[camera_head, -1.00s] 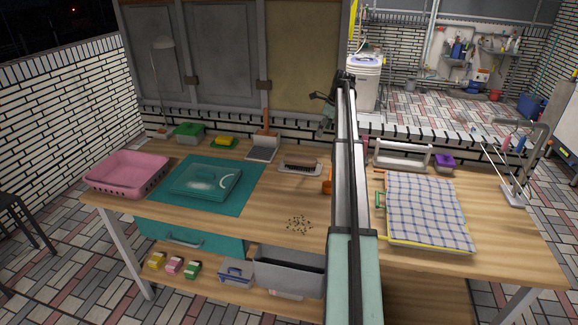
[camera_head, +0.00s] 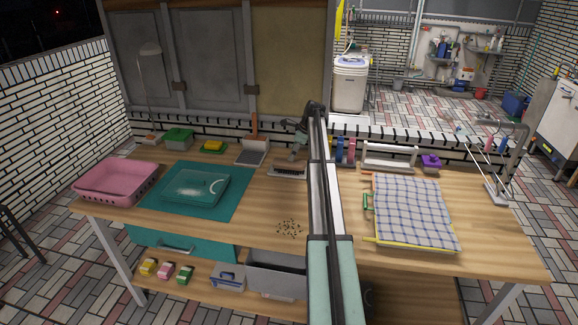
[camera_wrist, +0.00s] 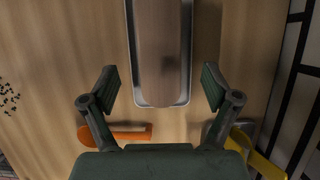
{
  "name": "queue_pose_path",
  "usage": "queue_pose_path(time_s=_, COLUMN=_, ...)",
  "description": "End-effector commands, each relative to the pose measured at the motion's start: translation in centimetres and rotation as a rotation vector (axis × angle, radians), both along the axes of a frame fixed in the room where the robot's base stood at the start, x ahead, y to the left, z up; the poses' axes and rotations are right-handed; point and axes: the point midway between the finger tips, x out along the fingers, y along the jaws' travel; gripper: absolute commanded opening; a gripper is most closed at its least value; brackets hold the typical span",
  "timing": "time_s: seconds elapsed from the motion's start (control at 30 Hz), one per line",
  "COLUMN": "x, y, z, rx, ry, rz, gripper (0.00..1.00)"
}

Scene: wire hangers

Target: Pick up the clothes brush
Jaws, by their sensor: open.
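The clothes brush (camera_wrist: 162,45) has a long wooden back and lies in a shallow metal tray (camera_wrist: 188,85) on the wooden bench. In the wrist view it runs from the top edge down to between my fingertips. Its far end is out of the wrist frame. In the head view my gripper (camera_head: 297,152) is over the brush and hides most of it, with the tray edge (camera_head: 284,175) showing below. In the wrist view my gripper (camera_wrist: 160,88) is open, one finger on each side of the tray's near end, with nothing held.
An orange-handled tool (camera_wrist: 130,132) and a yellow object (camera_wrist: 256,152) lie near my gripper in the wrist view. A dustpan (camera_head: 252,153) stands left of the brush. Dark crumbs (camera_head: 289,228) lie in front. Bottles (camera_head: 345,150) and a white rack (camera_head: 390,157) are to the right.

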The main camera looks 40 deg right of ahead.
Motion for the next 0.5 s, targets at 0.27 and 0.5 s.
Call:
queue_pose_path(time_s=0.27, x=0.3, y=0.3, z=-1.2, rx=-0.001, ry=-0.001, rz=0.000, gripper=0.88)
queue_pose_path(time_s=0.5, x=0.9, y=0.9, z=-3.9, rx=0.001, ry=0.002, rz=0.000, gripper=0.88)
